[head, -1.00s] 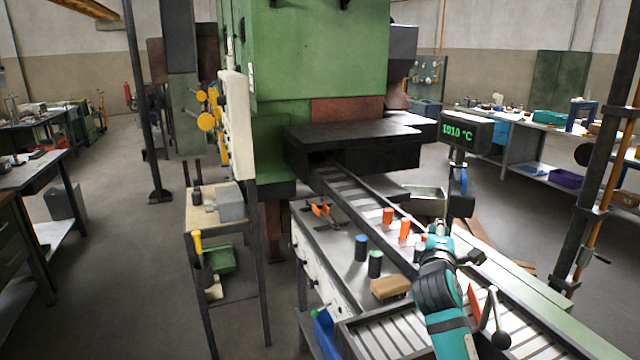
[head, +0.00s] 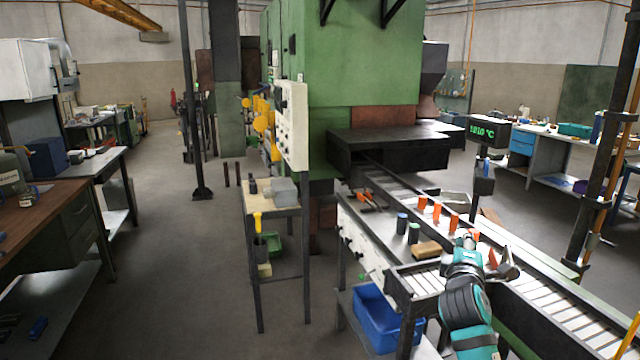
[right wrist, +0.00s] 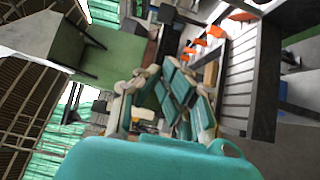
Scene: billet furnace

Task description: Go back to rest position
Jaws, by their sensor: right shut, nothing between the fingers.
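My right gripper (head: 470,240) is shut and empty, above the roller conveyor near the row of orange billets (head: 437,213). My teal right arm reaches up to it from the bottom of the head view. In the right wrist view the closed linkage of the right gripper (right wrist: 165,90) fills the middle, with orange pieces beyond it. My left gripper is not in view.
A green furnace (head: 375,60) stands behind the conveyor (head: 540,300). A blue bin (head: 375,318) is below. The floor (head: 180,260) at left is clear.

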